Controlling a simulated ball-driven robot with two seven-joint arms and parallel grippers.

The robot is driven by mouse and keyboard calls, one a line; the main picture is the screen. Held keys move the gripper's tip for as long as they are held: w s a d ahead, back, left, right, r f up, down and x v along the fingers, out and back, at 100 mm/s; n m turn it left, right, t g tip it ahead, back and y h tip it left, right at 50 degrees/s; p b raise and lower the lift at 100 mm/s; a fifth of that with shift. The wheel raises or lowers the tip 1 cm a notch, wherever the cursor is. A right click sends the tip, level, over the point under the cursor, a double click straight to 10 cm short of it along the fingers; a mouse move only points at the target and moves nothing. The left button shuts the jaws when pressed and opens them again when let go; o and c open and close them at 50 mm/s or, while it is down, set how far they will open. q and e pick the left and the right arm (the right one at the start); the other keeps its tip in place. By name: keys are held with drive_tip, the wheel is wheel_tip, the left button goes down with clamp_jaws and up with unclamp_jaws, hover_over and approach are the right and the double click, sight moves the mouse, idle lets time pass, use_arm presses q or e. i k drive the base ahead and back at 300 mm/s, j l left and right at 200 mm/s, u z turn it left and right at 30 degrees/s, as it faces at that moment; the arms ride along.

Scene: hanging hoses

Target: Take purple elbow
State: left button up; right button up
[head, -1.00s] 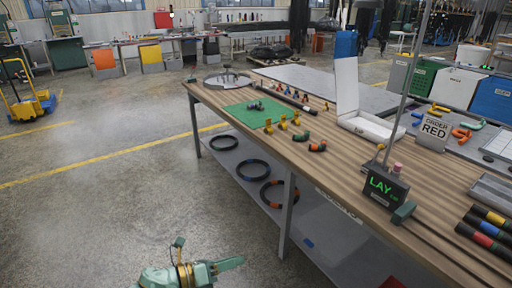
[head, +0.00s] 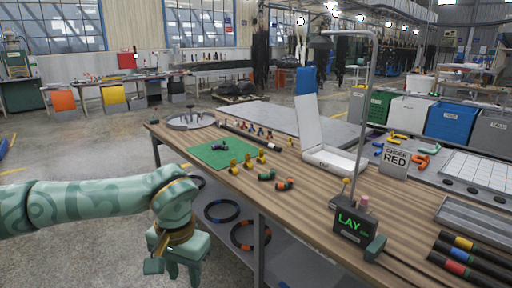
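A small dark fitting with purple on it (head: 219,146) lies on the green mat (head: 208,156) on the wooden table; it looks like the purple elbow, but it is too small to make out its exact shape. My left gripper (head: 182,272) hangs pointing down in front of the table's near left edge, low in the head view and well apart from the fitting. Its fingers are partly hidden by its own body, so its opening is unclear, and I see nothing held in it. My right gripper is out of view.
Yellow fittings (head: 248,162) stand beside the mat, with green and orange ones (head: 285,184) to their right. A white open box (head: 335,162) and a black sign reading LAY (head: 352,226) stand farther right. Hose rings (head: 250,235) lie on the shelf below.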

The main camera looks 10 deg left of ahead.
sight(219, 146)
drive_tip(key=i+j+z, duration=0.75)
drive_tip(key=j, duration=0.4)
drive_tip(key=i+j, duration=0.2)
drive_tip(key=j, duration=0.2)
drive_tip(key=i+j, duration=0.25)
drive_tip(key=i+j+z, duration=0.1)
drive_tip(key=j, duration=0.4)
drive_tip(key=i+j, duration=0.5)
drive_tip(key=j, duration=0.25)
drive_tip(key=i+j+z, duration=0.1)
drive_tip(key=j, duration=0.3)
drive_tip(key=i+j, duration=0.5)
drive_tip(key=j, duration=0.35)
